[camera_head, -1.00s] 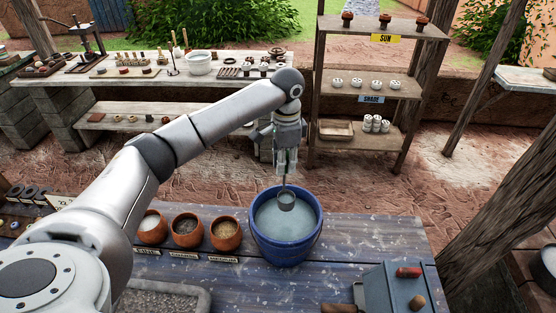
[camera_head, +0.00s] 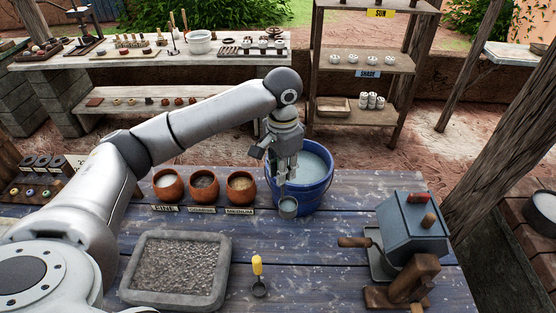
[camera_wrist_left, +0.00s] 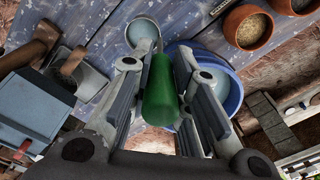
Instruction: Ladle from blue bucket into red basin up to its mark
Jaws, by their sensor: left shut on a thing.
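The blue bucket (camera_head: 312,197) stands near the table's far edge, with pale grey-blue liquid inside. My left gripper (camera_head: 284,178) is shut on the green handle of a ladle (camera_wrist_left: 160,92). The handle is mostly hidden in the head view. The ladle's metal cup (camera_head: 288,207) hangs in front of the bucket's near wall, outside its rim in the picture. In the left wrist view the cup (camera_wrist_left: 143,31) shows a pale surface inside, apparently liquid. The red basin and its mark are not in view. My right gripper is not in view.
Three clay pots (camera_head: 204,186) stand left of the bucket. A stone tray (camera_head: 178,268) lies nearer, with a yellow-handled scoop (camera_head: 258,276) beside it. A grey-blue box device (camera_head: 411,228) with a crank stands at right. The table between scoop and device is clear.

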